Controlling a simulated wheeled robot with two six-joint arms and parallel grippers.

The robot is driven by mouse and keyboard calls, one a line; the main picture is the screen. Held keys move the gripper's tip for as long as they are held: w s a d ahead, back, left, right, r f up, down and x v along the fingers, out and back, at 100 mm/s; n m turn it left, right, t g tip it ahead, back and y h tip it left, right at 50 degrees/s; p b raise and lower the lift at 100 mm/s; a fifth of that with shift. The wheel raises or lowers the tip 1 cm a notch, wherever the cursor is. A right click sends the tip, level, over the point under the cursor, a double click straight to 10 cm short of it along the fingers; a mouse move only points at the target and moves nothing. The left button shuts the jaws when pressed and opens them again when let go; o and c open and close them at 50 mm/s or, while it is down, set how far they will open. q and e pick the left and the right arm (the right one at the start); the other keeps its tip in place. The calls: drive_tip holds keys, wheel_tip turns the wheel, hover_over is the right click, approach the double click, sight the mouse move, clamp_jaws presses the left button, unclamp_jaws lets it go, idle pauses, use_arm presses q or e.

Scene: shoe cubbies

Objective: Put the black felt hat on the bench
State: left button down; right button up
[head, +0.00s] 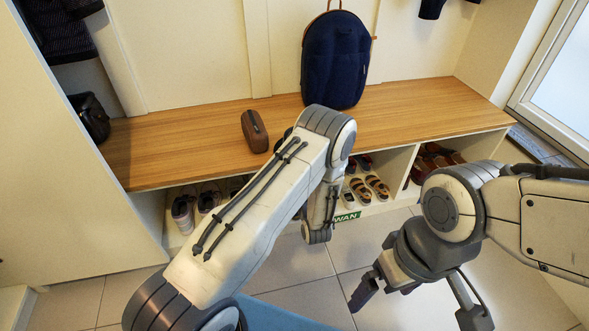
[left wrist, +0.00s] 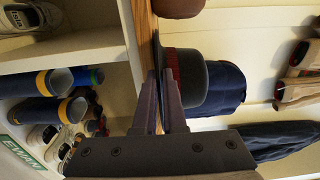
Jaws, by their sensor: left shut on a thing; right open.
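The black felt hat (left wrist: 191,78), dark with a dull red band, shows in the left wrist view. My left gripper (left wrist: 160,74) is shut on its brim. The hat is close by the wooden bench edge (left wrist: 145,35); I cannot tell whether it touches the wood. In the head view my left arm hides that gripper and nearly all of the hat; a small dark patch shows beside the arm. The bench (head: 195,143) has a light wood top. My right gripper (head: 420,305) is open and empty above the floor, in front of the cubbies.
A brown case (head: 254,131) and a navy backpack (head: 335,60) stand on the bench. Cubbies below hold shoes and sandals (head: 368,188), with a green label (head: 347,217). A dark bag (head: 91,117) is at far left. The bench top right of the backpack is clear.

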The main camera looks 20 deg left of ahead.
use_arm(q)
drive_tip(key=shift+f, duration=0.1)
drive_tip(key=c, duration=1.4)
unclamp_jaws()
drive_tip(key=shift+f, duration=0.1)
drive_tip(key=o, duration=0.4)
drive_tip(key=shift+r, duration=0.2)
